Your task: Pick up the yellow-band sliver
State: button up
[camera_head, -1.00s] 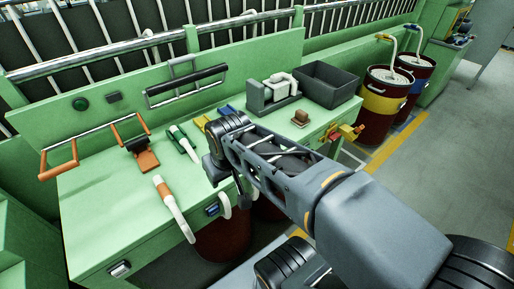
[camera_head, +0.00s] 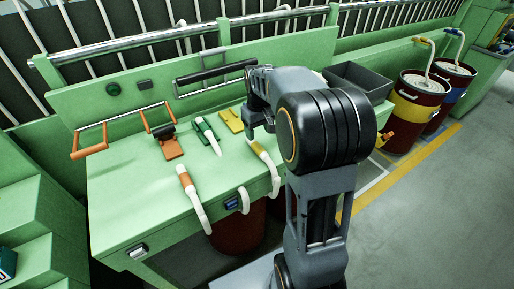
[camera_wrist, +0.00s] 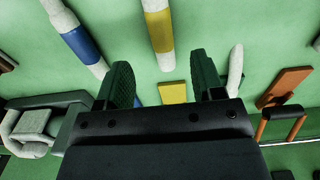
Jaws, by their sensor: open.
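The yellow-band sliver is a white rope-like piece with a yellow band. In the wrist view its yellow band (camera_wrist: 158,27) is at the top centre, its white end just below. In the head view the sliver (camera_head: 267,160) lies on the green bench, curving toward the front edge. My gripper (camera_wrist: 163,78) is open, its two dark fingers to either side of the sliver's line, with nothing between them. In the head view my gripper (camera_head: 254,128) is over the bench near the sliver's upper end, its fingers partly hidden. I cannot tell its height above the bench.
A blue-band sliver (camera_wrist: 80,42) lies left in the wrist view. A grey bin (camera_head: 362,80) stands at right.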

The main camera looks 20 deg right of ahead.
aim_at(259, 147)
jog(key=shift+f+p, duration=0.5)
jog(key=shift+f, duration=3.45)
jog(key=shift+c, duration=0.2)
jog(key=c, duration=1)
jog(key=shift+o, duration=0.2)
jog(key=shift+r, duration=0.15)
